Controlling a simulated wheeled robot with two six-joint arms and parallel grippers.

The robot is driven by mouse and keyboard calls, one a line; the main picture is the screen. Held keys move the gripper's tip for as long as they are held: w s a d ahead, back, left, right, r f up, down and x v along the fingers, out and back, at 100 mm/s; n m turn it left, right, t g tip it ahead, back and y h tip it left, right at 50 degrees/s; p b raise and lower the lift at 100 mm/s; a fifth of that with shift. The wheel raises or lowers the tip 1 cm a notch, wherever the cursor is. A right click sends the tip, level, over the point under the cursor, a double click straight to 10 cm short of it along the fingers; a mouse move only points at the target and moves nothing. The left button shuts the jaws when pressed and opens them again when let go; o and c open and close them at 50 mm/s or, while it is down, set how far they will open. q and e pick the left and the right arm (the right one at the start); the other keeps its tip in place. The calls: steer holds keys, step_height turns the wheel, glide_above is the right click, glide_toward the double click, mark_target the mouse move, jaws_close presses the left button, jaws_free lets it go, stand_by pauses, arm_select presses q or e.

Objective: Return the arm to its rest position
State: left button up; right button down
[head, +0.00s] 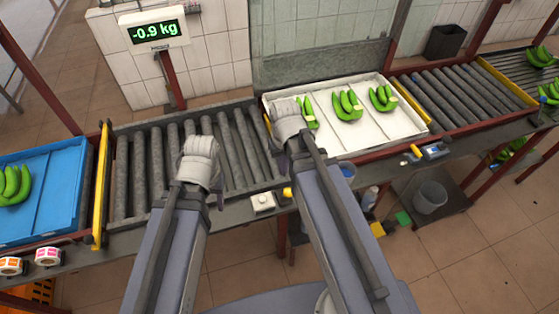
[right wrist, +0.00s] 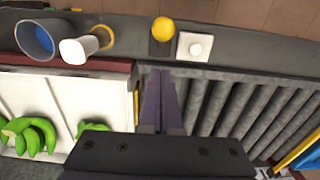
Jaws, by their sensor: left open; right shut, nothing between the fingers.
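My left gripper (head: 200,165) is over the grey rollers in the middle of the head view, apart from any fruit; it is open and its fingers are mostly hidden. My right gripper (head: 287,125) is by the left end of the white tray (head: 360,143). In the right wrist view its purple fingers (right wrist: 160,100) are shut together with nothing between them, over the edge between tray and rollers. Green banana bunches (head: 347,106) lie in the white tray; one bunch (head: 308,112) is partly hidden behind my right gripper.
A blue tray (head: 60,165) with bananas stands at the left. The bench edge carries label rolls (head: 48,257), a white button box (head: 262,201) and a blue scanner-like device (head: 432,151). A scale display (head: 154,30) reads -0.9 kg. The rollers (head: 140,170) are bare.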

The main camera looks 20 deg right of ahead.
arm_select(q)
steer(key=shift+r, duration=0.7)
arm_select(e)
steer(key=shift+r, duration=0.7)
arm_select(q)
step_height(320, 180, down, 5)
steer(key=b, duration=0.4)
steer(key=shift+r, duration=0.15)
arm_select(e)
steer(key=s+a+f+n, duration=0.1)
steer(key=s+a+f, duration=0.1)
steer(key=a, duration=0.3)
steer(key=s+a+f+n+h, duration=0.1)
steer(key=s+a+f+n, duration=0.1)
steer(key=s+a, duration=0.2)
steer(key=shift+s+a+f, duration=0.25)
steer(key=shift+a+f, duration=0.05)
steer(key=shift+a, duration=0.55)
